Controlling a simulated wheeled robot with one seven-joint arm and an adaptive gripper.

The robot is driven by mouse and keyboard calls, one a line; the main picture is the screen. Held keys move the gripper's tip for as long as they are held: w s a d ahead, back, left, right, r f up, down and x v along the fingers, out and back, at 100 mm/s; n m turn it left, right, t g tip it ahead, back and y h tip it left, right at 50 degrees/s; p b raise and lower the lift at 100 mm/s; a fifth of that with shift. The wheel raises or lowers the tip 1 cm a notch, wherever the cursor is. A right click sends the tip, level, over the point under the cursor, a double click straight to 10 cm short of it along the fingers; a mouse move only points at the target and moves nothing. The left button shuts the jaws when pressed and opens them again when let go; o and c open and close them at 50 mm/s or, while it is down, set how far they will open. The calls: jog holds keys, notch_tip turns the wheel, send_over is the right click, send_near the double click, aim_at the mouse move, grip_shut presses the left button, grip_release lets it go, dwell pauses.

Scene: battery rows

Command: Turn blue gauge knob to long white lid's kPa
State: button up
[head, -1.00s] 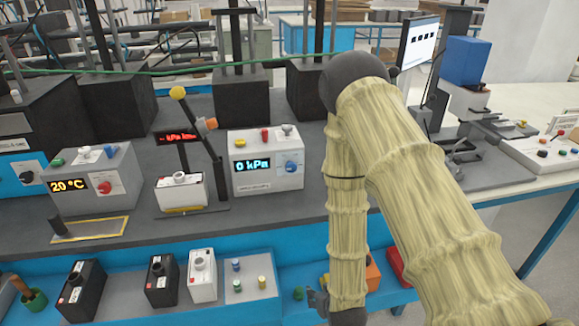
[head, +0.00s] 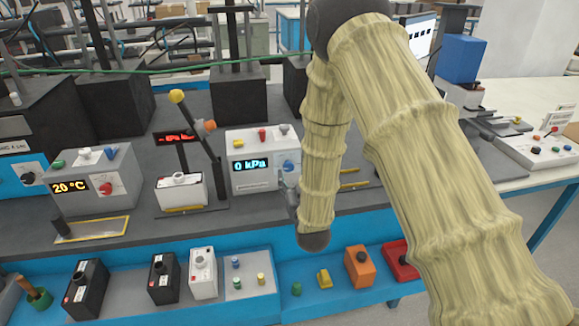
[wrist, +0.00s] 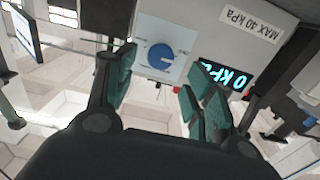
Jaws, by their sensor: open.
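The blue gauge knob (head: 288,166) is on the front of a pale grey gauge box (head: 262,184), right of a lit display reading 0 kPa (head: 250,165). In the wrist view the knob (wrist: 161,57) sits on a white dial plate, and the box appears upside down with a MAX 40 kPa label (wrist: 250,23). My gripper (wrist: 163,88) is open and empty, with its green-padded fingers apart on either side of the knob's line, short of it. In the head view my gripper (head: 290,197) is partly hidden by my arm. I cannot tell which item is the long white lid.
A red scrolling sign (head: 176,138) and a lever with yellow and orange balls stand left of the gauge box. A white battery (head: 180,189) stands below them. A 20 °C box (head: 95,180) is further left.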

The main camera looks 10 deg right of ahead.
aim_at(289, 167)
jog(key=shift+w+p, duration=0.6)
jog(key=shift+w, duration=2.15)
jog(key=c, duration=1)
